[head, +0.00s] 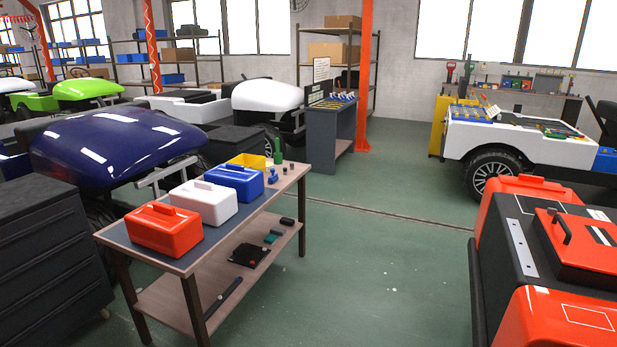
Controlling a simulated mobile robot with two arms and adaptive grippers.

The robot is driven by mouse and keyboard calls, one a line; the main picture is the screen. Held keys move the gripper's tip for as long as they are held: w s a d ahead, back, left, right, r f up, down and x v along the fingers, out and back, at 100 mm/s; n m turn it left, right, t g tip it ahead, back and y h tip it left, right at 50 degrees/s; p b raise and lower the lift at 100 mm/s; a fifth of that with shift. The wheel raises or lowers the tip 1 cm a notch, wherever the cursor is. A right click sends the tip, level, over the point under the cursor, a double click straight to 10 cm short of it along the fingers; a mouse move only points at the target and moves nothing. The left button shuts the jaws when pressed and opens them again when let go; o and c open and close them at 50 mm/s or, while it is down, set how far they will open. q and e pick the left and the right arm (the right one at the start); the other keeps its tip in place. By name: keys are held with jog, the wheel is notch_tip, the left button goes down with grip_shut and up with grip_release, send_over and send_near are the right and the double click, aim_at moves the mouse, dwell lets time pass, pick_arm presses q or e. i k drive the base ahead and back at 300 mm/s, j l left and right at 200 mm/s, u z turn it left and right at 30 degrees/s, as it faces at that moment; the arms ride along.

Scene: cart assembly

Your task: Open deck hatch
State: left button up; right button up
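At the right edge stands a red and black cart body (510,262). A red panel with a black handle (590,255), which looks like the deck hatch, lies on its black top and appears closed. A white vehicle (500,142) stands farther back on the right, with coloured items on its flat top. I cannot tell for certain which panel is the task's deck hatch. Neither of my grippers is in view.
A wooden workbench (190,258) at left centre holds red (164,232), white (203,203) and blue (235,182) toolboxes. A dark drawer cabinet (45,270) stands at left. Green floor (390,250) is clear between bench and red cart.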

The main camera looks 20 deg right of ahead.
aim_at(584, 243)
jog(key=i+l+z, duration=0.1)
jog(key=z, duration=0.4)
jog(key=i+z, duration=0.3)
jog(key=z, duration=0.2)
jog(key=i+z, duration=0.2)
jog(key=z, duration=0.25)
jog(key=i+j+z, duration=0.2)
jog(key=z, duration=0.3)
jog(key=i+j+z, duration=0.2)
jog(key=z, duration=0.3)
